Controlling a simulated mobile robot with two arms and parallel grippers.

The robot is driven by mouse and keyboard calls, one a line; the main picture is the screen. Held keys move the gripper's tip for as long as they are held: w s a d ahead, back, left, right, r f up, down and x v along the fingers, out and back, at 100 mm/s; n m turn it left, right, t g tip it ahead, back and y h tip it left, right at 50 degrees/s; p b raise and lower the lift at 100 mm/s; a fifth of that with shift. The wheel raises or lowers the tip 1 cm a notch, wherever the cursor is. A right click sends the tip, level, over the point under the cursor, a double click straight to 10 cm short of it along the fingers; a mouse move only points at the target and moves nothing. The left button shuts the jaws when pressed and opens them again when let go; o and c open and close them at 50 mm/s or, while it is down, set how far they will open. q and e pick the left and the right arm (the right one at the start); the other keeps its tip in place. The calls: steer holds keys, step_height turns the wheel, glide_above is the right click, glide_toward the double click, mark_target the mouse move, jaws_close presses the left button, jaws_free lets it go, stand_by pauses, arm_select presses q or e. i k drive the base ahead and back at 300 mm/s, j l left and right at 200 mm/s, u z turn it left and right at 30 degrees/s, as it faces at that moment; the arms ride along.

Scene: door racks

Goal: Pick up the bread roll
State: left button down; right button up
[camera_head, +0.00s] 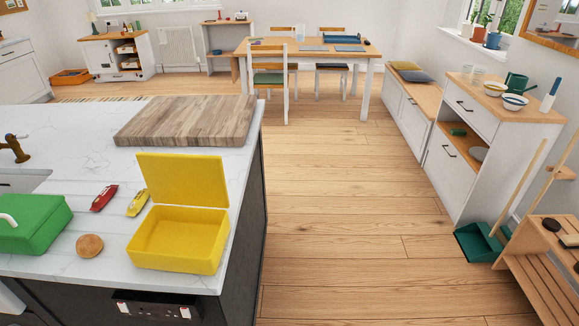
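The bread roll (89,246) is small, round and golden brown. It lies on the white marble-look countertop (60,150), near its front edge. It sits between a green box (34,224) on its left and an open, empty yellow lunch box (178,240) on its right, apart from both. The yellow box's lid stands up at the back. Neither of my grippers shows in the head view.
A wooden board (187,121) lies further back. A brass tap (15,149) stands at the left. Open wooden floor lies right of the counter, with a white cabinet (463,170) beyond.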

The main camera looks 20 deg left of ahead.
mark_target(88, 245)
steer(key=i+l+z, duration=0.15)
steer(key=i+l, duration=0.2)
steer(key=i+l+z, duration=0.1)
steer(key=i+l, duration=0.15)
steer(key=i, duration=0.3)
steer(key=i+u, duration=0.7)
steer(key=u, duration=0.25)
steer(key=i+l+u, duration=0.15)
steer(key=i+u, duration=0.4)
steer(key=u, duration=0.35)
steer(key=i+u, duration=0.15)
steer(key=u, duration=0.25)
steer(key=i+u, duration=0.1)
steer(key=u, duration=0.35)
steer(key=i+l+u, duration=0.1)
steer(key=u, duration=0.35)
steer(key=i+l+u, duration=0.1)
steer(key=u, duration=0.3)
steer(key=i+l+u, duration=0.1)
steer(key=u, duration=0.35)
steer(key=i+l+u, duration=0.25)
steer(key=u, duration=0.25)
steer(key=l, duration=0.1)
